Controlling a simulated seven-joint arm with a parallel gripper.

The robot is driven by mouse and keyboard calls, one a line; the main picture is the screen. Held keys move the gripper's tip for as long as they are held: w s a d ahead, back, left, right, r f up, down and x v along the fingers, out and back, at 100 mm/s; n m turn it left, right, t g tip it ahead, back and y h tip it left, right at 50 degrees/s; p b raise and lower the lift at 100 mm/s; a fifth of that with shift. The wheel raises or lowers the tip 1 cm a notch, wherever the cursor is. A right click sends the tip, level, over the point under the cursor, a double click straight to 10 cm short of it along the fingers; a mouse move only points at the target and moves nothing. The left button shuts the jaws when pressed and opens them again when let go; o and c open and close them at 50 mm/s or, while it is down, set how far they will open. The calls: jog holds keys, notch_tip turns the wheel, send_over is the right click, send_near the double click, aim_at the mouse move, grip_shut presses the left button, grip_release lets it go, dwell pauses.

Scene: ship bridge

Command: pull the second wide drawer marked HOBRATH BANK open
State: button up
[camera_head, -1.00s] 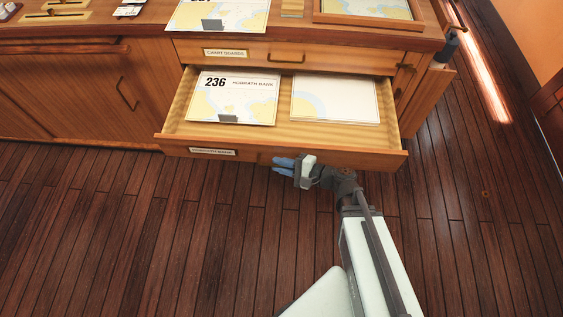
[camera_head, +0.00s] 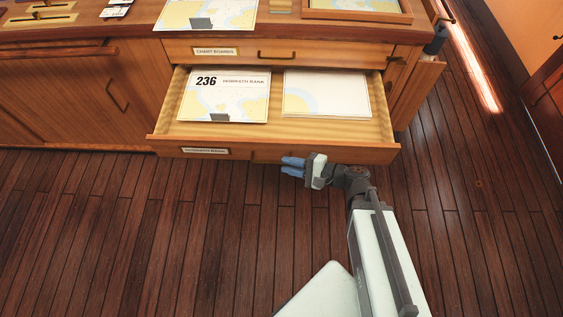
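The second wide drawer (camera_head: 365,151), with a label that reads HOBRATH BANK (camera_head: 205,151) on its front, stands pulled far out of the wooden cabinet. Inside it lie a chart board marked 236 HOBRATH BANK (camera_head: 237,92) and a second chart sheet (camera_head: 326,95). My gripper (camera_head: 292,166) is just in front of and below the drawer front, right of the label. Its two blue fingers point left, with a narrow gap between them and nothing seen in it. The drawer's handle is not clearly visible.
The drawer above, labelled CHART BOARDS (camera_head: 215,51), is shut. A chart (camera_head: 240,13) and a framed chart (camera_head: 357,15) lie on the cabinet top. A cupboard door (camera_head: 65,95) is at the left. The wooden floor (camera_head: 120,230) in front is clear.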

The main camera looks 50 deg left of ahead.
jog(key=shift+v, duration=1.1)
jog(key=n+g+y, duration=0.2)
jog(key=n+y, duration=0.2)
jog(key=n, duration=0.9)
send_near(274, 162)
jog(key=shift+y, duration=0.3)
jog(key=shift+f+x, duration=0.15)
jog(key=shift+x, duration=1.55)
jog(key=shift+f+x, duration=0.2)
jog(key=shift+x, duration=1.45)
jog(key=shift+f+x, duration=0.15)
jog(key=shift+x, duration=1.55)
